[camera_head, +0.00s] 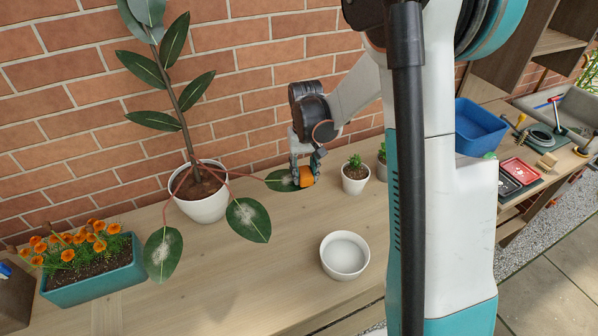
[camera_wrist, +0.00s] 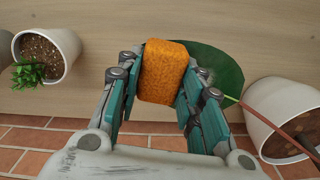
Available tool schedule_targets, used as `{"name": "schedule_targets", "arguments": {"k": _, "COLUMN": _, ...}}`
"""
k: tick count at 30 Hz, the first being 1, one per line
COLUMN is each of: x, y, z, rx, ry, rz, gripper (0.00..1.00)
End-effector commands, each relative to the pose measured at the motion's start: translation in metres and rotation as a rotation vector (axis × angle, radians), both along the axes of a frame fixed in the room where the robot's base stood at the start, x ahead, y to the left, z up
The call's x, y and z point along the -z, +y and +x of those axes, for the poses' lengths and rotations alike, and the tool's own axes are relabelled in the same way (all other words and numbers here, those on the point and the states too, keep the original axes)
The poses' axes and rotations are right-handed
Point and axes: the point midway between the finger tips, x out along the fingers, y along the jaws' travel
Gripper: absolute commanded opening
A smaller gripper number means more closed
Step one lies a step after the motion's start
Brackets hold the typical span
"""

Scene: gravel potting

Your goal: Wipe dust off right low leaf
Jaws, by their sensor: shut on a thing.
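My gripper (camera_head: 303,172) is shut on an orange sponge (camera_head: 306,177), which also shows between the teal fingers in the wrist view (camera_wrist: 163,72). The right low leaf (camera_head: 279,180) is dark green and spreads on a reddish stem from the big plant in a white pot (camera_head: 203,208). The sponge is at the leaf's right end and covers part of it. In the wrist view the leaf (camera_wrist: 222,68) lies behind the sponge and fingers; a small pale patch shows beside the finger. I cannot tell whether sponge and leaf touch.
The middle low leaf (camera_head: 249,221) and left low leaf (camera_head: 162,257) bear pale dust. A small potted succulent (camera_head: 355,178) stands close right of my gripper. A white bowl (camera_head: 345,257) and a teal marigold planter (camera_head: 95,278) stand on the wooden table (camera_head: 250,290). A brick wall is behind.

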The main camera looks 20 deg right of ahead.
Motion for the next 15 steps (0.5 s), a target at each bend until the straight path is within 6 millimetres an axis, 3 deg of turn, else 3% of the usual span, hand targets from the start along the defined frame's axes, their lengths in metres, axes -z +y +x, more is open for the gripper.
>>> {"name": "schedule_targets", "arguments": {"k": 7, "x": 0.003, "y": 0.004, "z": 0.002, "rx": -0.001, "ry": 0.0, "rz": 0.0, "gripper": 0.15}}
{"name": "schedule_targets", "arguments": {"k": 15, "x": 0.005, "y": 0.024, "z": 0.01, "rx": -0.002, "ry": 0.0, "rz": 0.001, "gripper": 0.15}}
